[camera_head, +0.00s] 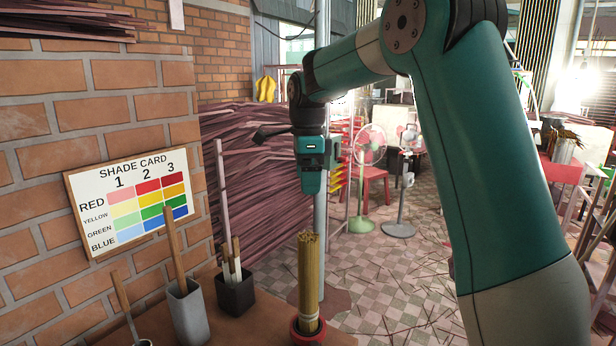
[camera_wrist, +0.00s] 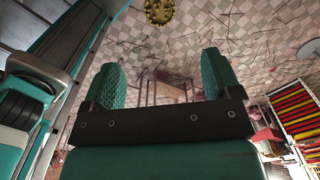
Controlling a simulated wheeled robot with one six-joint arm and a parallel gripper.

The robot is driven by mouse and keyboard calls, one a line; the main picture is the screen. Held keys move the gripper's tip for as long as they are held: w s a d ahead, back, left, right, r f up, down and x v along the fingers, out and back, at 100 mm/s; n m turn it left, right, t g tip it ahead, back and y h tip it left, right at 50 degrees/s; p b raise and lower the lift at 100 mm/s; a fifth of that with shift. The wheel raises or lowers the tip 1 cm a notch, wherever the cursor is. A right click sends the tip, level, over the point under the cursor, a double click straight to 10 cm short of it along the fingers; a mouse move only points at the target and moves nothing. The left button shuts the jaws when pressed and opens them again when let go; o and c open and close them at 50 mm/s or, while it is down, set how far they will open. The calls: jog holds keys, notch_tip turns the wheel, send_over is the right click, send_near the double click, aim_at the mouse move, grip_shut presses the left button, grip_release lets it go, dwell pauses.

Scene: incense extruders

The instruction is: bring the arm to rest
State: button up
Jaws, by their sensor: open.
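My teal arm is raised and bent over the right side of the head view, with its forearm reaching left. My gripper (camera_head: 312,188) hangs at the end of the arm and points down, above a bundle of tan sticks (camera_head: 308,270) that stands upright in a red pot (camera_head: 308,334). In the wrist view my gripper (camera_wrist: 165,76) shows two green textured fingers spread wide with nothing between them. The end of the stick bundle (camera_wrist: 160,11) shows beyond the fingers at the top of that view, apart from them.
A grey holder (camera_head: 187,315) and a black holder (camera_head: 236,294) stand left of the red pot. A shade card (camera_head: 130,200) leans on the brick wall. A metal pole (camera_head: 321,240) rises close to my gripper. Fans (camera_head: 370,148) stand on the littered tiled floor behind.

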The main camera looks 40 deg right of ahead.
jog(key=shift+r, duration=0.4)
jog(key=s+a+f+n+y, duration=0.1)
jog(key=s+a+n, duration=0.9)
jog(key=a+n, duration=0.4)
jog(key=s+a+f+n+y, duration=0.1)
jog(key=s+a+f+n, duration=0.1)
jog(key=s+a+n, duration=0.3)
jog(key=s+a+f+n+y, duration=0.2)
jog(key=s+a+n, duration=0.3)
jog(key=s+n, duration=0.7)
jog(key=shift+s+f, duration=0.4)
jog(key=shift+s, duration=0.2)
jog(key=shift+a, duration=0.1)
